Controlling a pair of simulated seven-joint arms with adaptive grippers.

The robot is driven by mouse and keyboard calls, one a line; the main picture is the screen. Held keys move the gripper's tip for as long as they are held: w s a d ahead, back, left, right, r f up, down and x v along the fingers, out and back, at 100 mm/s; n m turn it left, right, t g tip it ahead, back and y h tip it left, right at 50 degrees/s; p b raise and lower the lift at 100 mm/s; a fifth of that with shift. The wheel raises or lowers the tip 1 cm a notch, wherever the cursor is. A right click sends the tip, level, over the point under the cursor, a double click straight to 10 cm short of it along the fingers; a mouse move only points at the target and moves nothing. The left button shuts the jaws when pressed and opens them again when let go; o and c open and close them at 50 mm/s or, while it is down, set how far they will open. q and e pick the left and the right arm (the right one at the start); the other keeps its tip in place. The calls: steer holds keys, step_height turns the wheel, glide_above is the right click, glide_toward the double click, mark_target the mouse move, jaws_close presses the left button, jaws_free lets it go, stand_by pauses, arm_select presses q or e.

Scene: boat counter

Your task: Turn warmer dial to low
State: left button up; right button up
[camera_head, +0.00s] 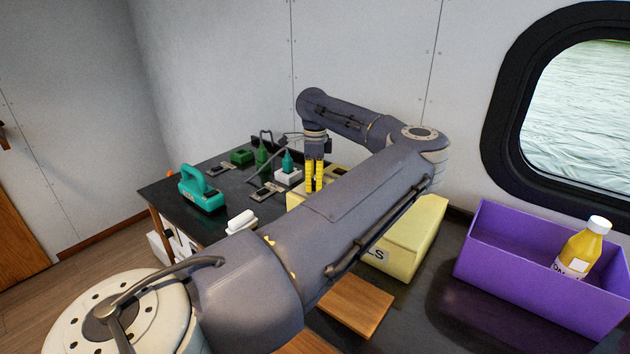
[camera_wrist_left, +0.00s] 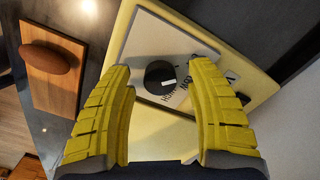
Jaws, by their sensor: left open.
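The warmer's dial (camera_wrist_left: 160,78) is a round black knob with a white pointer mark, set on a pale panel (camera_wrist_left: 150,42) with black lettering, partly hidden. The panel sits on a yellow body (camera_wrist_left: 122,18). My left gripper (camera_wrist_left: 160,70) has yellow fingers, open, one on each side of the dial in the picture; I cannot tell whether they touch it. In the head view the left gripper (camera_head: 315,176) points down over a pale yellow box (camera_head: 415,235), largely hidden by my arm, and the dial is not visible. My right gripper is not in view.
A purple bin (camera_head: 520,280) with a yellow bottle (camera_head: 580,250) stands at the right. A wooden board (camera_head: 355,303) lies in front of the yellow box. A teal case (camera_head: 202,190), green bottle (camera_head: 262,153) and small items crowd the dark counter at the left.

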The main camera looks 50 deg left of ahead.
arm_select(q)
steer(key=shift+o, duration=0.2)
steer(key=shift+f, duration=0.1)
jaws_close()
steer(key=shift+m, duration=0.3)
steer(key=m, duration=0.3)
steer(key=shift+m, duration=2.6)
steer(key=shift+c, duration=0.2)
jaws_free()
